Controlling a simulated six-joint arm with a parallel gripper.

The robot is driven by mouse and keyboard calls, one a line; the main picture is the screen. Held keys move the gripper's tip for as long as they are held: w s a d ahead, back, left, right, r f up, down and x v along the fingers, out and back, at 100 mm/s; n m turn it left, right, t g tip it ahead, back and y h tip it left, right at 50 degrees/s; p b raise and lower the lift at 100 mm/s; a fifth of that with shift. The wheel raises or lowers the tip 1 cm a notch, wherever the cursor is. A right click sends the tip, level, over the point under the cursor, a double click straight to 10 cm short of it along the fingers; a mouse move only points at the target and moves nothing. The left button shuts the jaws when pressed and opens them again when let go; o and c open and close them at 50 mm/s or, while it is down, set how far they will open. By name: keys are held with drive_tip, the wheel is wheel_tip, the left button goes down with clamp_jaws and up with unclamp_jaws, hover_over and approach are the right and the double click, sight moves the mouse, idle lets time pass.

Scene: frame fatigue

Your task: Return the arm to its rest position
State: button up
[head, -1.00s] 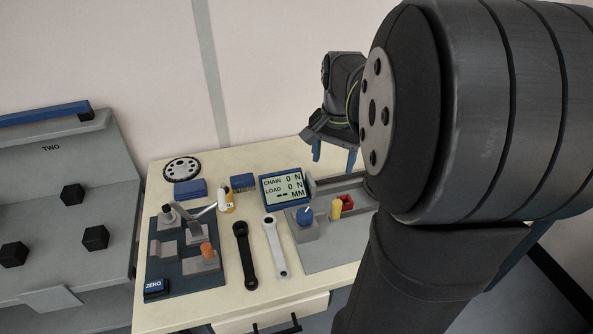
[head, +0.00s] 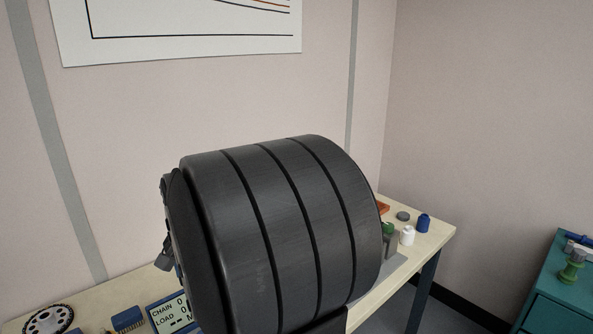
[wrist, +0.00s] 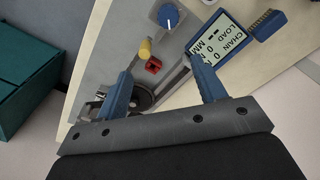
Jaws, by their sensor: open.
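My arm (head: 275,235) fills the middle of the head view, with its large dark joint housing in front of the bench. My gripper (wrist: 160,66) shows in the wrist view with its two blue fingers spread apart and nothing between them held. It is over the bench, above the grey fixture with the red block (wrist: 153,65) and yellow peg (wrist: 145,48). In the head view the gripper is mostly hidden behind the arm; only a small dark part shows at its left edge.
The display (head: 172,314) and blue brush-like block (head: 127,319) are left of the arm on the bench (head: 90,300). A white bottle (head: 407,235) and blue bottle (head: 423,223) stand at the bench's right end. A teal cabinet (head: 560,305) is at far right. A chart hangs on the wall.

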drive_tip(key=shift+n+h, duration=0.3)
drive_tip(key=shift+n, duration=0.2)
drive_tip(key=f, duration=0.3)
drive_tip(key=s+a+f, duration=0.1)
drive_tip(key=f, duration=0.3)
drive_tip(key=a+f, duration=0.1)
drive_tip(key=f, duration=0.3)
drive_tip(key=shift+s+a+f, duration=0.15)
drive_tip(key=shift+s+f, duration=0.1)
drive_tip(key=shift+r, duration=0.15)
